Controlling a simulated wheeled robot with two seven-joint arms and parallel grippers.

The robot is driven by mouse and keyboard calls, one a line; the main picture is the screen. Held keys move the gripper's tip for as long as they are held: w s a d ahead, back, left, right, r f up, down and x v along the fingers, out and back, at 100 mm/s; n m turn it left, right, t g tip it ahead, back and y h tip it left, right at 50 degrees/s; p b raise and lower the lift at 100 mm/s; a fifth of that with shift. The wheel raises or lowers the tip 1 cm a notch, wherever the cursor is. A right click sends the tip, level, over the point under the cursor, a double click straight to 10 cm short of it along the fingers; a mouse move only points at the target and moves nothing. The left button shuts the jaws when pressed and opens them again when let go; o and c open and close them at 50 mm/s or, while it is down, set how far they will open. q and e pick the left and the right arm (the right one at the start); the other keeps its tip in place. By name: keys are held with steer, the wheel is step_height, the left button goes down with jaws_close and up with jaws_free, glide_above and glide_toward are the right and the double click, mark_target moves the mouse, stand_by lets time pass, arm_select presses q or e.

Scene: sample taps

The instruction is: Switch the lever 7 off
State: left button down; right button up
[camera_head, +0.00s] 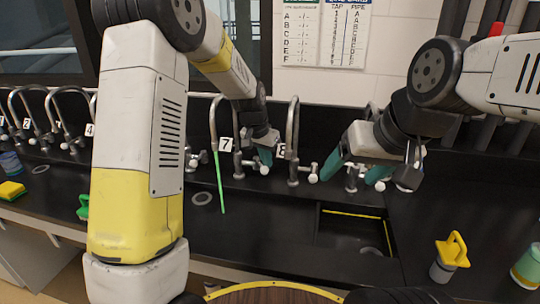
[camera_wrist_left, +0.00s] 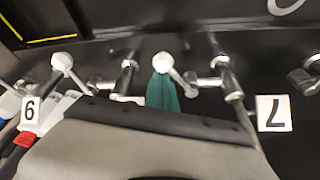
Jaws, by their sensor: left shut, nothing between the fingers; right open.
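Tap 7 (camera_head: 237,155) stands at the back of the black counter, with its white label "7" (camera_head: 226,144). The label also shows in the left wrist view (camera_wrist_left: 273,113). A thin green stream (camera_head: 219,182) falls from its spout. Its lever (camera_wrist_left: 178,76) reaches sideways from the valve to a white knob (camera_head: 264,170). My left gripper (camera_head: 265,156) is shut and empty, its teal fingertips (camera_wrist_left: 163,92) right by this knob; I cannot tell whether they touch. My right gripper (camera_head: 357,170) is open and empty near the taps further right.
Tap 6 (camera_head: 293,150) stands just right of my left gripper; its label "6" (camera_wrist_left: 30,110) shows in the left wrist view. A sink (camera_head: 352,232) opens in the counter. A yellow-handled container (camera_head: 452,252) and a green bottle (camera_head: 527,267) stand at right.

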arm_select(q)
steer(key=shift+s+a, duration=0.4)
steer(key=shift+a, duration=0.35)
steer(key=shift+s+a, duration=0.2)
steer(key=shift+a, duration=1.05)
steer(key=v, duration=0.7)
steer(key=shift+r, duration=0.4)
steer(key=shift+s, duration=0.15)
